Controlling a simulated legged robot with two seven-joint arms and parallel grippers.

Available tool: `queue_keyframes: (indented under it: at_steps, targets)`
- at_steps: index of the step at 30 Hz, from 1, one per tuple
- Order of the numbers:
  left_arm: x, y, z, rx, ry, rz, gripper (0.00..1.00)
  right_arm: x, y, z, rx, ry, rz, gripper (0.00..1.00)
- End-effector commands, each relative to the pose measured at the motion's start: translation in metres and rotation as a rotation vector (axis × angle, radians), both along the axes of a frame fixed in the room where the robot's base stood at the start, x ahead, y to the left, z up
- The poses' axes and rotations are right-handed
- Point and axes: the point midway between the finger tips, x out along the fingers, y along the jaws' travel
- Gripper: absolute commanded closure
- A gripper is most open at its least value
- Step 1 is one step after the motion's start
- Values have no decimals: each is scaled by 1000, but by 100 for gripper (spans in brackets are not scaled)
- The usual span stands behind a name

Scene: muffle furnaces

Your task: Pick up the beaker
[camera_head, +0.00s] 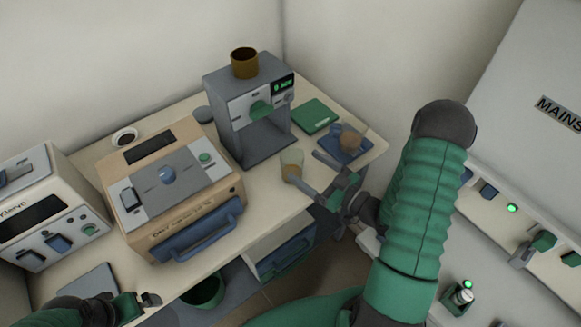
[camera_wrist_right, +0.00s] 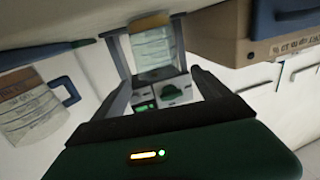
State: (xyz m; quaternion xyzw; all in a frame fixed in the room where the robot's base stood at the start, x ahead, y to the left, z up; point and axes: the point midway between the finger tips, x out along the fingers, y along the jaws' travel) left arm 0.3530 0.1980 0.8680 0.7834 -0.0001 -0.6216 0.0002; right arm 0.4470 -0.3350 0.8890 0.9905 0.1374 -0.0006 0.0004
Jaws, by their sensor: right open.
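A clear beaker (camera_head: 291,164) with an amber tint low down stands on the table in front of the grey machine. My right gripper (camera_head: 312,175) is open close beside it, reaching in from the right. In the right wrist view, the beaker (camera_wrist_right: 153,47) shows between the tips of my open right gripper (camera_wrist_right: 150,45). I cannot tell whether a finger touches the glass. My left gripper (camera_head: 146,300) is low at the left, away from the beaker, and its jaw opening is unclear.
A glass vessel with brown contents (camera_head: 351,138) stands on a blue pad near the right table edge. The grey machine (camera_head: 248,118) with a brown cup (camera_head: 244,62) on top is behind the beaker. A tan furnace (camera_head: 170,190) is to the left. A green pad (camera_head: 315,116) lies behind.

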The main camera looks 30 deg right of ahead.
Motion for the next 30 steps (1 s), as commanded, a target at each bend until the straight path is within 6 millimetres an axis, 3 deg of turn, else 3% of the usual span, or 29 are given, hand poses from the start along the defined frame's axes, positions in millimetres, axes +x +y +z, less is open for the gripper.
queue_keyframes:
  at_steps: [12,20,30]
  targets:
    - [0,0,1,0,0,0,0,56,18,-9,0,-1,0,14]
    - [0,0,1,0,0,0,0,59,18,-10,1,-1,-2,16]
    - [0,0,1,0,0,0,0,59,18,-10,1,0,-2,60]
